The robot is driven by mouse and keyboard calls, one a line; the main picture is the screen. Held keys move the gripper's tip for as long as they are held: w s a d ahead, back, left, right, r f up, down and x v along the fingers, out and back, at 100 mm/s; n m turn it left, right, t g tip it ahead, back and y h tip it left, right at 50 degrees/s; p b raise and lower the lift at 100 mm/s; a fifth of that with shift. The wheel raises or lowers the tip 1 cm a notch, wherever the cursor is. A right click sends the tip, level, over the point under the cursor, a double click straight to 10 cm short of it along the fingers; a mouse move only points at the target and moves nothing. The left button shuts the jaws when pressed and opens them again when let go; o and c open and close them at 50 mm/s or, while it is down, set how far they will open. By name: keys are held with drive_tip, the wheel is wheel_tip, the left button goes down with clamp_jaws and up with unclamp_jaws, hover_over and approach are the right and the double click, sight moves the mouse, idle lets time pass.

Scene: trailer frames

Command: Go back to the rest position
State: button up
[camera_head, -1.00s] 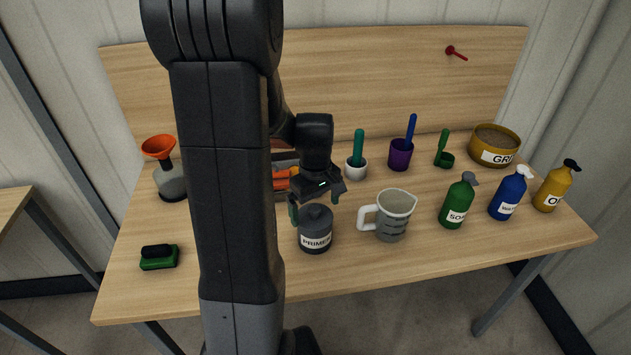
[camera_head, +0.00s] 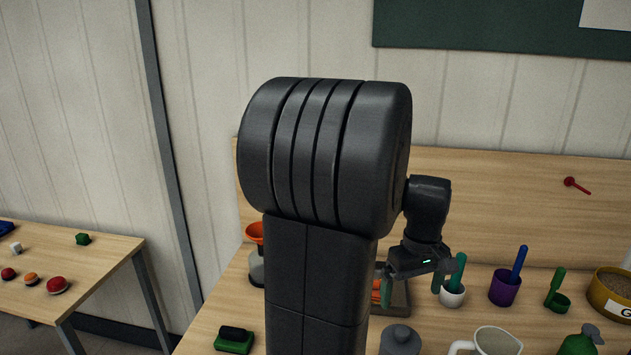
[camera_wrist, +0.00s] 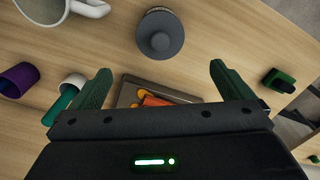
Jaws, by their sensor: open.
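My gripper (camera_head: 412,287) is raised above the wooden workbench in the head view, with its fingers pointing down. In the wrist view its two green fingers (camera_wrist: 158,85) stand wide apart with nothing between them. The dark grey primer bottle (camera_head: 400,341) stands on the bench below my gripper, apart from it. The wrist view shows its cap from above (camera_wrist: 160,34). A tray with orange things (camera_wrist: 128,92) lies beyond the fingertips, partly hidden by my gripper. My arm hides part of the bench in the head view.
Near the bottle are a measuring jug (camera_head: 497,343), a white cup (camera_head: 453,295), a purple cup (camera_head: 504,288) and a green bottle (camera_head: 580,342). Another table (camera_head: 100,252) is further left.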

sight(404, 332)
drive_tip(key=shift+f, duration=0.15)
wheel_tip(404, 332, down, 14)
drive_tip(key=shift+r+p, duration=0.2)
drive_tip(key=shift+p, duration=0.2)
drive_tip(key=shift+r, duration=0.15)
